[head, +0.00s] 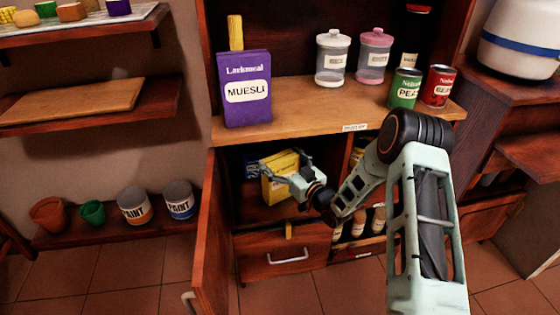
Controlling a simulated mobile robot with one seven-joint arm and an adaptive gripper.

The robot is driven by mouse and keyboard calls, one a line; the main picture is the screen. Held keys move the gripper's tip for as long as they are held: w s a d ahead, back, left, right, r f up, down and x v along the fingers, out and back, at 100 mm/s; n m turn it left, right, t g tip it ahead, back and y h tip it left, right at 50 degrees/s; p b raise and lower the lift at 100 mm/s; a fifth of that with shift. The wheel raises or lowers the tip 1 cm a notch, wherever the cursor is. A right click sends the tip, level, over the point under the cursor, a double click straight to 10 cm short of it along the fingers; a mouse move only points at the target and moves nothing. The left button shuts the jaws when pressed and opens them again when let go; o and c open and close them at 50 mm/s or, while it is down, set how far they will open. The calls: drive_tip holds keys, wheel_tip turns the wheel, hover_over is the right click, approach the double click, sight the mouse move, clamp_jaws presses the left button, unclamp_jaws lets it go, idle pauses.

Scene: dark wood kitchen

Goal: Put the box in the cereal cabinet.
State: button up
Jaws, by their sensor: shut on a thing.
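A yellow box (276,188) is in my gripper (284,170), inside the open lower left compartment of the cabinet (245,208). My gripper is shut on the box, with its fingers across the box's upper part. A second yellow shape with a dark blue part (248,169) shows behind or beside the box; I cannot tell whether it is separate. The box's underside is hard to see, so I cannot tell whether it touches the compartment floor.
The cabinet door (212,240) stands open at the left. A purple muesli box (246,90), jars (332,62) and cans (404,90) stand on the counter (300,118) above. A drawer (286,255) is below. Bottles (378,220) stand in the right compartment.

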drive_tip(key=o, duration=1.9)
drive_tip(key=shift+f, duration=0.1)
drive_tip(key=shift+r, duration=0.25)
drive_tip(key=p+v, duration=0.2)
drive_tip(key=v, duration=1)
drive_tip(key=shift+p, duration=0.3)
